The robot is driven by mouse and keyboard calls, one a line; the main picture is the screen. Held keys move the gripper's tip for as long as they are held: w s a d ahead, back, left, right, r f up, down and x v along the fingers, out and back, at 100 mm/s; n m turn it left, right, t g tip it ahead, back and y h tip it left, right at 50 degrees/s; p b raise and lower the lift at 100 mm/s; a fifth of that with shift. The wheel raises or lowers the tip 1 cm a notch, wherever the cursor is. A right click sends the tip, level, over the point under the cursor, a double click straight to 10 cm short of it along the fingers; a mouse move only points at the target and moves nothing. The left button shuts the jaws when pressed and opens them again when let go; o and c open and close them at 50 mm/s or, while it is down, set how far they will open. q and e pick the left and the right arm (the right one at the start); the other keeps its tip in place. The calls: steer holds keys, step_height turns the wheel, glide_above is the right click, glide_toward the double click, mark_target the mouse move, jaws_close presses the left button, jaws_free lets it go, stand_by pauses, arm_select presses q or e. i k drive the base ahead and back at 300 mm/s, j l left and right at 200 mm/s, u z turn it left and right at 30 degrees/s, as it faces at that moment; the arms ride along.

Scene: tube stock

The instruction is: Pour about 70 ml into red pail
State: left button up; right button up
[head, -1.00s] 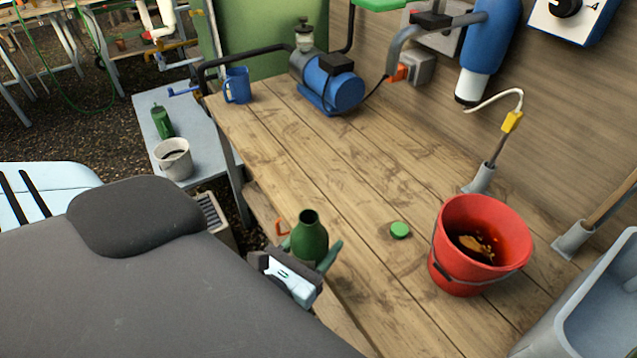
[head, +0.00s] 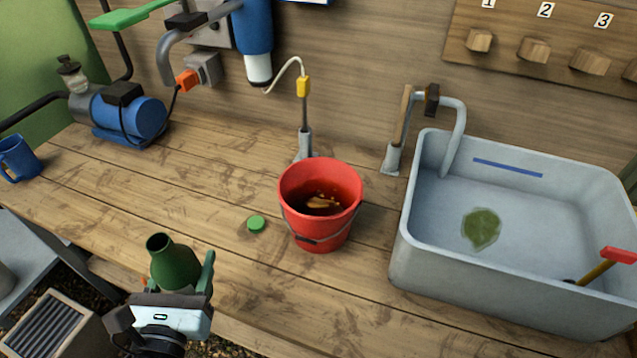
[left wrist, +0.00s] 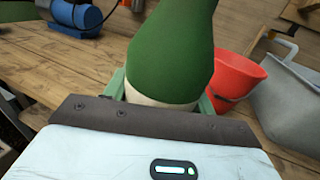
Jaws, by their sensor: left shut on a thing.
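My left gripper (head: 180,288) is shut on a green bottle (head: 172,262) with its mouth open and no cap on it. The bottle is near upright, at the front edge of the bench. It also fills the middle of the left wrist view (left wrist: 172,50). The red pail (head: 318,232) stands on the bench to the right of the bottle and farther back, apart from it. Dark liquid with some brownish bits shows inside the pail. The pail also shows in the left wrist view (left wrist: 235,80). My right gripper is not in view.
A green cap (head: 256,224) lies on the bench (head: 130,210) between bottle and pail. A grey sink (head: 415,262) stands to the pail's right. A probe on a stand (head: 304,140) is behind the pail. A blue pump (head: 130,120) and blue mug (head: 18,160) are at left.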

mark_target(320, 198)
steer(key=i+j, duration=0.1)
steer(key=j, duration=0.4)
steer(key=i+j, duration=0.1)
steer(key=j, duration=0.45)
steer(key=i+j, duration=0.1)
steer(key=j, duration=0.4)
steer(key=z, duration=1.15)
